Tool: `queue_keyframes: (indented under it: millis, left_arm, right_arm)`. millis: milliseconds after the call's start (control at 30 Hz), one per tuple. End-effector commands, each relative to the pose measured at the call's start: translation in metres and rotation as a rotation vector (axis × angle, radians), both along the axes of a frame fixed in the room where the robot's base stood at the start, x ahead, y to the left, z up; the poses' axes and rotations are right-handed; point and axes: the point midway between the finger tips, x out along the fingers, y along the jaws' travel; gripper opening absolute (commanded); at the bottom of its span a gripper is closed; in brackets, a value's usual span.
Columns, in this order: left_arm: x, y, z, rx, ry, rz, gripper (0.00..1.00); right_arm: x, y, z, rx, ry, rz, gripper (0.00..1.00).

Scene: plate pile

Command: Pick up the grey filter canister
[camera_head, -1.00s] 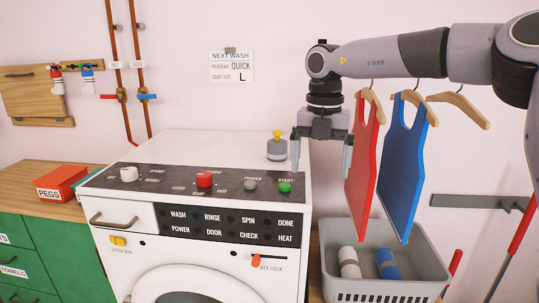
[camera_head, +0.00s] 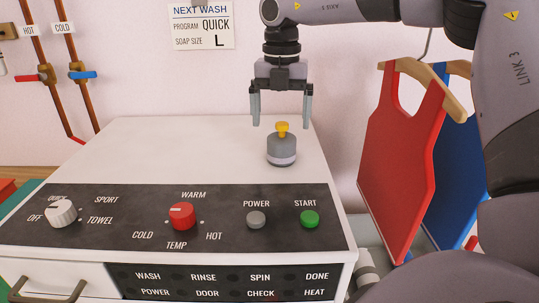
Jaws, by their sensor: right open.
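The grey filter canister (camera_head: 281,150) stands upright on the right part of the white washing machine's top (camera_head: 180,150). It has a yellow knob on its lid and a pale band near its base. My right gripper (camera_head: 281,120) is open and points down just above the canister. Its two fingers hang on either side of the yellow knob, with the tips at about the knob's height in the picture. I cannot tell whether they are exactly in line with it in depth. My left gripper does not show.
The machine's front panel holds a white dial (camera_head: 61,213), a red dial (camera_head: 182,216), a grey button (camera_head: 256,220) and a green button (camera_head: 309,219). A red garment (camera_head: 400,160) and a blue one (camera_head: 455,185) hang at the right. The machine's top is otherwise clear.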

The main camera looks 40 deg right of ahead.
Motion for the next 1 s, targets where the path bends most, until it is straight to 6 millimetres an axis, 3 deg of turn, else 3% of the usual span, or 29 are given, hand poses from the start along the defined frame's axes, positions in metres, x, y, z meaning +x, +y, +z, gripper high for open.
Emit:
queue_keyframes:
  millis: [167, 700, 967, 1000]
  left_arm:
    - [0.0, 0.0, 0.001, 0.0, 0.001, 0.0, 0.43]
    - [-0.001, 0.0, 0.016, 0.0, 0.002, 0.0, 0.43]
    - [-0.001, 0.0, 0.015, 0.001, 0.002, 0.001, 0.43]
    - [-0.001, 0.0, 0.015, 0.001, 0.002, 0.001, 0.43]
  right_arm:
    - [-0.001, 0.0, -0.006, 0.002, 0.002, 0.0, 0.95]
    - [-0.011, 0.003, -0.068, 0.002, 0.001, -0.001, 0.95]
    - [-0.01, 0.003, -0.071, 0.0, -0.001, -0.001, 0.95]
    - [-0.01, 0.003, -0.071, 0.0, -0.001, -0.001, 0.88]
